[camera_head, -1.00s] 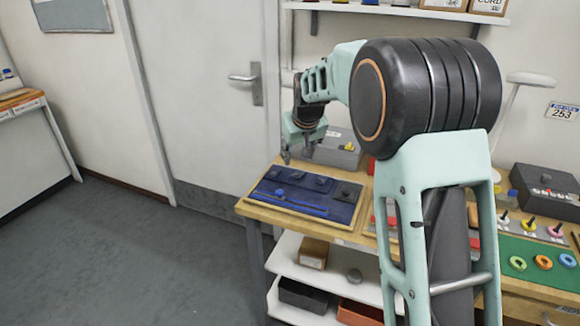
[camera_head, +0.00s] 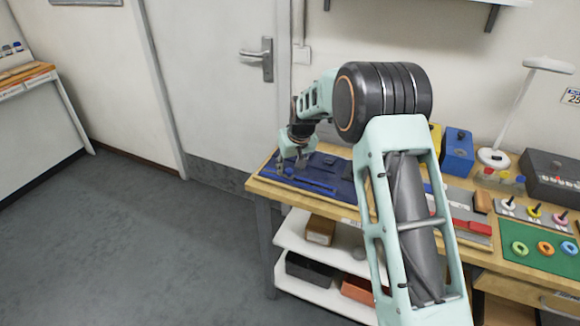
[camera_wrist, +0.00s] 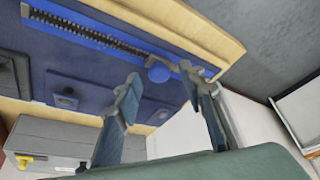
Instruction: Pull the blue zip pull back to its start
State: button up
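The blue zip pull is a round blue knob (camera_wrist: 159,74) in the wrist view, near one end of a zip with dark teeth (camera_wrist: 95,37) on a blue strip. In the head view the zip strip (camera_head: 312,185) runs along the front of a dark blue board (camera_head: 345,189) on the table. My gripper (camera_head: 292,164) is over the board's left end. In the wrist view my gripper (camera_wrist: 160,76) is open, its fingers either side of the knob in the picture. Whether they touch it I cannot tell.
Dark fittings (camera_wrist: 66,97) sit on the board beside the zip. A grey box (camera_wrist: 50,142) stands behind it. A blue box (camera_head: 457,152), lamp (camera_head: 494,157) and green mat (camera_head: 540,250) are to the right on the table. Floor is clear at left.

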jog(key=shift+w+f, duration=0.1)
jog(key=shift+f, duration=0.1)
grip_shut()
jog(key=shift+a, duration=0.1)
